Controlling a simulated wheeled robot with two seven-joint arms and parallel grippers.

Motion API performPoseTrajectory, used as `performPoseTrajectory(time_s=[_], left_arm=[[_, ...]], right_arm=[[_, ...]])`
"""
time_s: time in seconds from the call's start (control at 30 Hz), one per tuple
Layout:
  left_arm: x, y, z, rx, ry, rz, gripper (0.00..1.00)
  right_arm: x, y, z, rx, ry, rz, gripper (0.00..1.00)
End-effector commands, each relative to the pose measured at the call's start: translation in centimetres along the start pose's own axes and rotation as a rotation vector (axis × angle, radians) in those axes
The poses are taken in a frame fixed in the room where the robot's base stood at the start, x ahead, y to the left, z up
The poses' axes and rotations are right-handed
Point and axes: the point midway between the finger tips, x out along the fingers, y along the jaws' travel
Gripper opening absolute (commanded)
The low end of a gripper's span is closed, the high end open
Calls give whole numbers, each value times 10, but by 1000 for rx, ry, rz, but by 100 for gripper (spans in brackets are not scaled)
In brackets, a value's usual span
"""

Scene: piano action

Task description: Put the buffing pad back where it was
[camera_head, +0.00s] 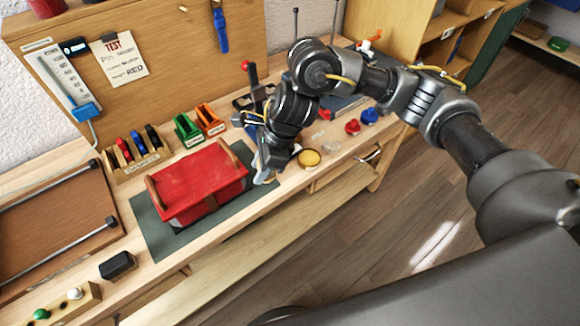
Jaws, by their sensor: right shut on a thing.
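My right gripper (264,176) is low over the bench, at the right end of the red box (196,180). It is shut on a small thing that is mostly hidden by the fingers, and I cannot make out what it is. I cannot clearly pick out the buffing pad. A round yellow disc (309,158) lies on the bench just right of the gripper, apart from it. A black block (117,265) lies on the bench at the front left. My left gripper is not in view.
The red box with wooden handles sits on a dark green mat (160,238). Behind are green (187,130) and orange (210,120) holders and a wooden rack (140,160). Red (352,127) and blue (369,116) knobs stand at right. A brown tray (50,230) is at left.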

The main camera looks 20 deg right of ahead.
Motion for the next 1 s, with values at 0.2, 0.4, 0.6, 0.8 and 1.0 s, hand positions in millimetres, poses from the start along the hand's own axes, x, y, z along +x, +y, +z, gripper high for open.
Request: performPoseTrajectory(time_s=[0.2, 0.4, 0.6, 0.8, 1.0], left_arm=[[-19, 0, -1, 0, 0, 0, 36], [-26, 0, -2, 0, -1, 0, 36], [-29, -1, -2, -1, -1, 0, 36], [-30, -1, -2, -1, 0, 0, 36], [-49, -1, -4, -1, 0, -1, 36]], right_arm=[[4, -42, -49, 13, 2, 3, 12], [28, -64, -84, 9, 2, 2, 12], [41, -75, -100, 3, 1, 1, 12], [44, -77, -104, 3, 1, 1, 12], [65, -78, -115, 4, 1, 3, 12]])
